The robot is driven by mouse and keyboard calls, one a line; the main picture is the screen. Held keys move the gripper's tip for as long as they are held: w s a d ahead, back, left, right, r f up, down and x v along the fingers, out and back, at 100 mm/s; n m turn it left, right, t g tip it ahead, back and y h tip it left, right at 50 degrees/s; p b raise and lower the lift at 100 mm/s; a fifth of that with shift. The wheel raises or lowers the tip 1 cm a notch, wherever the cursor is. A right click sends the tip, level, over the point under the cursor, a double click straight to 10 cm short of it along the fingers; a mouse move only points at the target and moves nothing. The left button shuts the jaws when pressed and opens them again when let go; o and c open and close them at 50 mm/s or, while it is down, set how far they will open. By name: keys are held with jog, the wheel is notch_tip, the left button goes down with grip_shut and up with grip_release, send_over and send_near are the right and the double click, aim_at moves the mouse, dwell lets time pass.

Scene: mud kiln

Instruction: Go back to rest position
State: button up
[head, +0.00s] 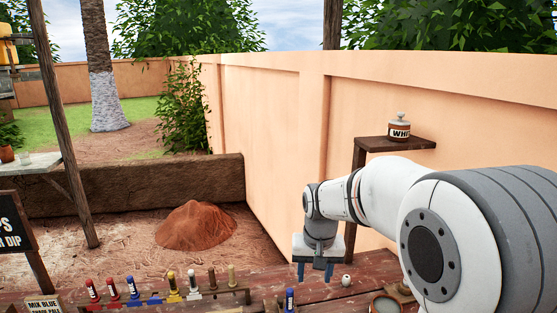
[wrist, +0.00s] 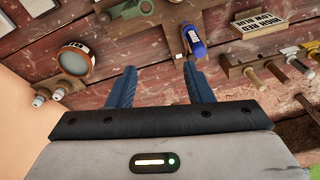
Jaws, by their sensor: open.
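My gripper (head: 315,272) hangs over the red-brown plank table (head: 262,290) at the lower middle right of the head view, fingers pointing down. In the wrist view my gripper (wrist: 158,78) has its two blue fingers spread apart with bare planks between them, and nothing is held.
A shelf (head: 397,144) with a jar (head: 400,127) is on the wall.

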jog(key=s+d+r+t, duration=0.1)
jog(key=s+d, duration=0.2)
jog(key=s, duration=0.7)
jog(key=s+d+r, duration=0.1)
jog(key=s+d, duration=0.2)
jog(key=s, duration=0.7)
jog(key=shift+s+d+r+t, duration=0.3)
jog(key=shift+d+t, duration=0.1)
